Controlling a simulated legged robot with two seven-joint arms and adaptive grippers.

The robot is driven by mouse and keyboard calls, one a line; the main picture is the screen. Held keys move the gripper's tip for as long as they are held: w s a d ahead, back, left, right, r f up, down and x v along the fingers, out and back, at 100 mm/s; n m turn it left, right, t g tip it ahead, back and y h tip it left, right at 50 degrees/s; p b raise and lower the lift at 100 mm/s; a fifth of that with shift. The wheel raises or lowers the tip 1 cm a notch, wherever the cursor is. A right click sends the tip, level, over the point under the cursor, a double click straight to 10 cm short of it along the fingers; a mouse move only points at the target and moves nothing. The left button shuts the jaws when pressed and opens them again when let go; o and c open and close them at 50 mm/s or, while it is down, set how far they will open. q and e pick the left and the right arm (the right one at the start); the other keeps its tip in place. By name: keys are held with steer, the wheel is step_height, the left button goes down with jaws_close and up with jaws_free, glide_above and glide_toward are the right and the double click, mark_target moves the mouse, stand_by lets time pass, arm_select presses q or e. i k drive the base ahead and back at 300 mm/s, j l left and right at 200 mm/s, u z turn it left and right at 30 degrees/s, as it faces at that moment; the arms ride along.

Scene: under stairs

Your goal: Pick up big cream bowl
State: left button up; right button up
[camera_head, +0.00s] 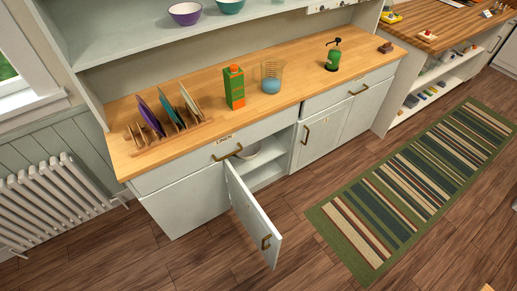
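The cabinet door (253,217) is swung open toward me. Neither of my grippers is in view.
The wooden counter (290,103) carries a plate rack (168,133) with plates, a green-orange carton (234,87), a glass with blue contents (271,77) and a green grinder (333,57). A purple bowl (185,13) and a teal bowl (230,5) stand on the upper shelf. A striped rug (420,190) covers the floor at right.

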mark_target(250, 152)
steer(key=i+l+z, duration=0.1)
steer(key=z, duration=0.35)
steer(key=l+z, duration=0.1)
steer(key=z, duration=0.35)
steer(key=i+z, duration=0.15)
steer(key=z, duration=0.3)
steer(key=i+l+z, duration=0.1)
steer(key=i+z, duration=0.3)
steer(key=i+u, duration=0.25)
steer(key=i, duration=0.25)
steer(key=i+l+u, duration=0.25)
steer(key=i, duration=0.25)
steer(key=i+j+u, duration=0.1)
steer(key=i+u, duration=0.15)
steer(key=i, duration=0.8)
steer(key=i+u, duration=0.15)
steer(key=u, duration=0.15)
steer(key=i+l+u, duration=0.1)
steer(key=u, duration=0.15)
steer(key=i, duration=0.1)
